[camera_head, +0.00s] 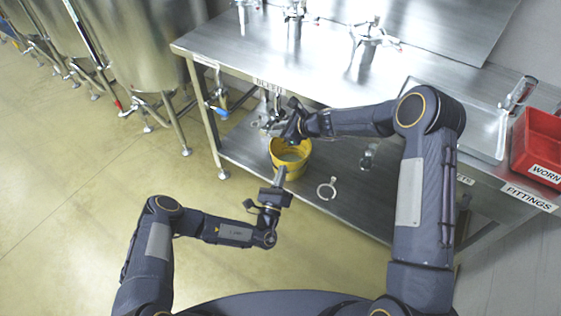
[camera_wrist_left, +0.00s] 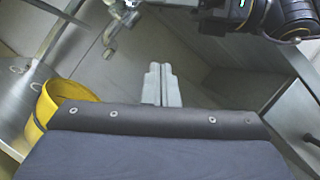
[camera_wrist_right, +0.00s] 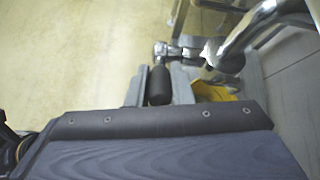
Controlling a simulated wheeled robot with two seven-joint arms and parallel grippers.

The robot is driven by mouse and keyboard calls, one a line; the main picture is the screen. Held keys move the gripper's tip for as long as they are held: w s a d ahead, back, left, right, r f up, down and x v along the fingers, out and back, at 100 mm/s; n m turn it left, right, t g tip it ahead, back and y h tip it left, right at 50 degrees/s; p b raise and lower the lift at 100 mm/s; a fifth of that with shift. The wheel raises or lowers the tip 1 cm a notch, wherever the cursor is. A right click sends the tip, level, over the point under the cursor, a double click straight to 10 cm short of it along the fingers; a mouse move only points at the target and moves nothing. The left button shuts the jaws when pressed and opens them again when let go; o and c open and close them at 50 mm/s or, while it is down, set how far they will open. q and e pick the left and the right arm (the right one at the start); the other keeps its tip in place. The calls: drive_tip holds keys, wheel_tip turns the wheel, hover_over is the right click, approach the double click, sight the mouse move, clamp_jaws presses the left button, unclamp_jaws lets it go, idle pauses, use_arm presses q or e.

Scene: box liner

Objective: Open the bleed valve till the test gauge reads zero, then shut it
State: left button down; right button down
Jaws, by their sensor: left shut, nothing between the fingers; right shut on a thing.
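The bleed valve (camera_head: 268,122) hangs under the front edge of the bench, below the BLEED label (camera_head: 268,83). My right gripper (camera_head: 288,133) is at it. In the right wrist view its fingers are shut on the valve's black handle (camera_wrist_right: 160,84), with the metal valve body (camera_wrist_right: 176,52) just beyond. My left gripper (camera_head: 281,174) is shut and empty, in front of the yellow bucket (camera_head: 291,155); the left wrist view shows its fingers (camera_wrist_left: 162,84) together, with the bucket (camera_wrist_left: 48,106) to their left. I cannot make out a test gauge dial or reading.
The steel bench (camera_head: 225,42) has metal fittings (camera_head: 370,36) on top and a lower shelf (camera_head: 240,148) holding the bucket and a ring-shaped clamp (camera_head: 327,189). A red bin (camera_head: 540,140) stands at the right. Steel tanks (camera_head: 130,40) stand at the left; the floor before them is clear.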

use_arm(q)
drive_tip(key=w+r, duration=0.6)
drive_tip(key=w, duration=0.2)
drive_tip(key=shift+d+r, duration=0.15)
drive_tip(key=shift+d, duration=0.1)
drive_tip(key=shift+w+a+r, duration=0.25)
drive_tip(key=shift+a+r, duration=0.05)
drive_tip(key=shift+r, duration=0.4)
use_arm(e)
drive_tip(key=shift+d, duration=0.1)
drive_tip(key=c, duration=1.3)
unclamp_jaws()
drive_tip(key=shift+f, duration=0.1)
use_arm(q)
drive_tip(key=shift+a, duration=0.15)
use_arm(e)
drive_tip(key=shift+f, duration=0.1)
drive_tip(key=shift+s, duration=0.15)
